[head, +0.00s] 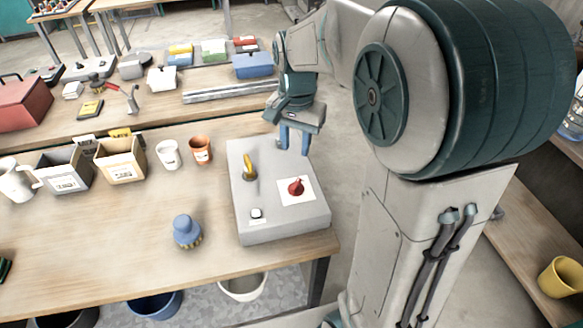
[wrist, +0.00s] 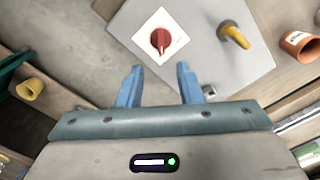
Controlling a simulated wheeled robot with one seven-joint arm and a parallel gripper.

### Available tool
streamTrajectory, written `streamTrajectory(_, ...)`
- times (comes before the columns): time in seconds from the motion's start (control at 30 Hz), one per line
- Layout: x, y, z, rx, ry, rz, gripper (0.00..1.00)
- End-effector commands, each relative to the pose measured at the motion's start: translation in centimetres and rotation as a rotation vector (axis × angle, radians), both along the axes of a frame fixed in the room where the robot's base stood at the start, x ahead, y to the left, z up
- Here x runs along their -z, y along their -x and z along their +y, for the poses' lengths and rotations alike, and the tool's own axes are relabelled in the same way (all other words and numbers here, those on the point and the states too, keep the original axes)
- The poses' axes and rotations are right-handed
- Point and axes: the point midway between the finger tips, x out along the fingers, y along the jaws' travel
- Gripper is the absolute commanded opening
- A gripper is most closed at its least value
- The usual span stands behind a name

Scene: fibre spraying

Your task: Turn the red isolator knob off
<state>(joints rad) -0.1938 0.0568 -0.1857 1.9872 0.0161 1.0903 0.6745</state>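The red isolator knob (head: 296,187) sits on a white square plate on top of a grey box (head: 285,222) near the table's right end. In the wrist view the red knob (wrist: 160,40) shows ahead of the fingertips, left of the picture's middle line at the top. My gripper (head: 293,148) is above the far right part of the box, behind the knob. In the wrist view its blue fingers (wrist: 160,78) are apart with nothing between them. The fingers do not touch the knob.
On the same box are a yellow lever (head: 249,168) and a small white-based button (head: 257,213). A blue brush-like tool (head: 187,231) stands left of the box. Cups (head: 201,150) and open bins (head: 119,163) stand further back left. The table between is clear.

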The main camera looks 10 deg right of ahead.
Motion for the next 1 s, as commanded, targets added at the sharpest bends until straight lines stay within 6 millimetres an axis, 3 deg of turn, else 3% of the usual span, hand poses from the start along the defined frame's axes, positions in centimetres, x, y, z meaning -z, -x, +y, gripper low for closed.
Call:
streamTrajectory(0.27,2.3,-0.5,-0.1,0.027,0.005,0.014,0.33)
streamTrajectory(0.7,11.3,-0.4,-0.1,0.026,0.004,0.014,0.33)
streamTrajectory(1.0,13.8,-0.5,-0.1,0.024,0.004,0.010,0.33)
